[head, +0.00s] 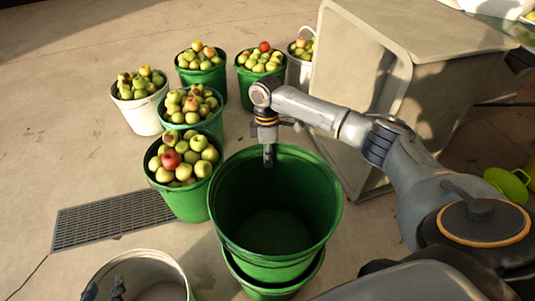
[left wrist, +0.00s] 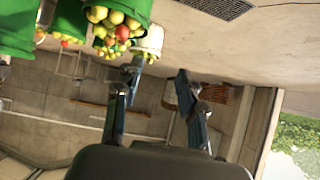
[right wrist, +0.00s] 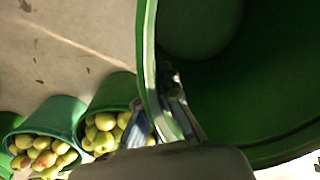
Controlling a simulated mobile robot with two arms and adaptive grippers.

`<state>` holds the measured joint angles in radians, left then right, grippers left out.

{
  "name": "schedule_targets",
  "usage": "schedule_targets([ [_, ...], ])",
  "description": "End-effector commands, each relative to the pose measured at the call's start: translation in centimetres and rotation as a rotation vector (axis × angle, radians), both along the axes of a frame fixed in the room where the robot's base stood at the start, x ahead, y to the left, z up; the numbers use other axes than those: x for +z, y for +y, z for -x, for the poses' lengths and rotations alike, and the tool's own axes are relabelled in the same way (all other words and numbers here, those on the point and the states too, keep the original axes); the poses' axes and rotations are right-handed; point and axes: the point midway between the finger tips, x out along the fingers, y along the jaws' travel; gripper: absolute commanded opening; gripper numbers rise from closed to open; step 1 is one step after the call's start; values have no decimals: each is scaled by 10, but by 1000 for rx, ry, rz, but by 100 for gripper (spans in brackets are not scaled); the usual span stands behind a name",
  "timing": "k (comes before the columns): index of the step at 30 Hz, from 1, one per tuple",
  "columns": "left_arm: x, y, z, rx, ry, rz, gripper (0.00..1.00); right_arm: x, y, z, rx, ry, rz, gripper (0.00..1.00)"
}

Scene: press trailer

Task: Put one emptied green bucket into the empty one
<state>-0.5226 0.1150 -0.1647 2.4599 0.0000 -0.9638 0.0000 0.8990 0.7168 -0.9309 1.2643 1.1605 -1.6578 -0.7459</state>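A large empty green bucket (head: 307,200) stands upright in the middle of the head view. A second green bucket (head: 232,277) shows directly below it, its rim around the upper bucket's lower part. How deep the upper one sits is hidden. My right gripper (head: 268,157) is at the upper bucket's far rim, with one finger inside and one outside. The right wrist view shows this rim (right wrist: 147,60) between the fingers (right wrist: 158,115), which look closed on it. My left gripper (head: 104,289) is low at the left; the left wrist view shows its fingers (left wrist: 155,98) apart and empty.
Several apple-filled buckets, such as a near green one (head: 187,203) and a white one (head: 142,117), stand to the left and behind. A grey metal bucket (head: 172,262) is at bottom left. A large beige bin (head: 340,65) stands right. A floor grate (head: 112,218) lies left.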

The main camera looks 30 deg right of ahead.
Motion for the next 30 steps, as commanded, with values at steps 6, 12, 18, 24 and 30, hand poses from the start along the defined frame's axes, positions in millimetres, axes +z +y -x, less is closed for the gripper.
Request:
schedule_targets([
  [6, 17, -7, -15, -9, -119, 28, 40, -20, 1, 0, 2, 1, -4, 0],
  [12, 35, -13, -27, -16, -230, 54, 40, -36, 1, 0, 1, 1, -3, 0],
  [18, 55, -18, -36, -24, -343, 81, 40, -50, 1, 0, 1, 1, -4, 0],
  [24, 75, -23, -43, -31, -457, 109, 40, -63, 1, 0, 1, 1, -4, 0],
  [30, 97, -27, -47, -38, -574, 139, 40, -76, 1, 0, 0, 1, -3, 0],
])
